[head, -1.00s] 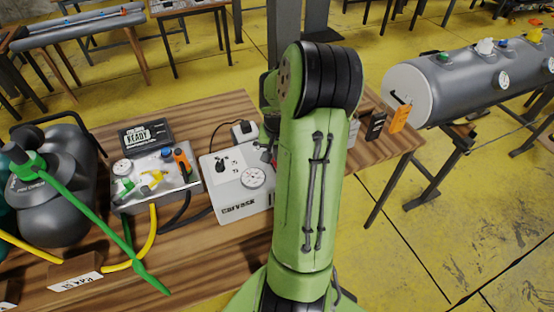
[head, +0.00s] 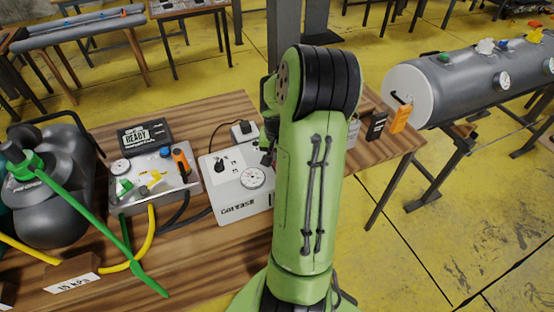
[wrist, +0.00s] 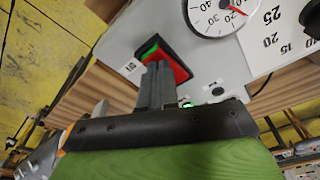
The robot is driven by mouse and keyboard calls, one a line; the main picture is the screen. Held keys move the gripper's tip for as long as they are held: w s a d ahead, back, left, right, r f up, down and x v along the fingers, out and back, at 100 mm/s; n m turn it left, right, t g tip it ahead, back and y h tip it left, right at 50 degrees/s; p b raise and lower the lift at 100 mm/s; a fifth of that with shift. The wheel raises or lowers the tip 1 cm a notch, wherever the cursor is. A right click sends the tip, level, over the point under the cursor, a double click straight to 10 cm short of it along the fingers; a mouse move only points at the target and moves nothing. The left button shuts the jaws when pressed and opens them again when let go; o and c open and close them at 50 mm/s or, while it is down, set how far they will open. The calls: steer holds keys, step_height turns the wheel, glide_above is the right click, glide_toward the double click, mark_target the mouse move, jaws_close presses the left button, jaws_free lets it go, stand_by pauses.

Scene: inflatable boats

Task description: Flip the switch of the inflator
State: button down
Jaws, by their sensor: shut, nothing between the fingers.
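The inflator is a white box (head: 232,193) on the wooden table in the head view, with a round gauge and a black knob on top. My green arm covers its right side there. In the wrist view, its panel (wrist: 125,42) shows a rocker switch (wrist: 178,66) in a black frame, with green on one side and red on the other. My gripper (wrist: 158,68) is shut and empty. Its fingertips overlap the switch in the wrist view, at or just above it; contact cannot be told. The head view hides the fingers behind my arm.
Left of the inflator stands a metal box (head: 155,188) with valves and hoses, with a black sign (head: 146,136) behind it. A grey pump (head: 55,185) is farther left. Orange and black small items (head: 400,118) stand at the table's right end. A grey inflatable tube (head: 465,85) lies beyond.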

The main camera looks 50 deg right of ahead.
steer(key=shift+f, duration=0.2)
step_height(320, 180, up, 7)
steer(key=p, duration=0.5)
stand_by(0.6)
steer(key=s+a+r+n+t, duration=0.15)
steer(key=a+r+n, duration=0.25)
steer(key=a+r, duration=0.55)
steer(key=a+r+n+t, duration=0.2)
steer(key=a+r+n, duration=0.25)
steer(key=a, duration=0.95)
steer(key=s+a+r+n+t+y, duration=0.1)
steer(key=s+a+r+n, duration=0.1)
steer(key=s+a, duration=0.5)
steer(key=shift+s+n+y, duration=0.15)
steer(key=shift+n+y, duration=0.15)
steer(key=shift+n, duration=0.55)
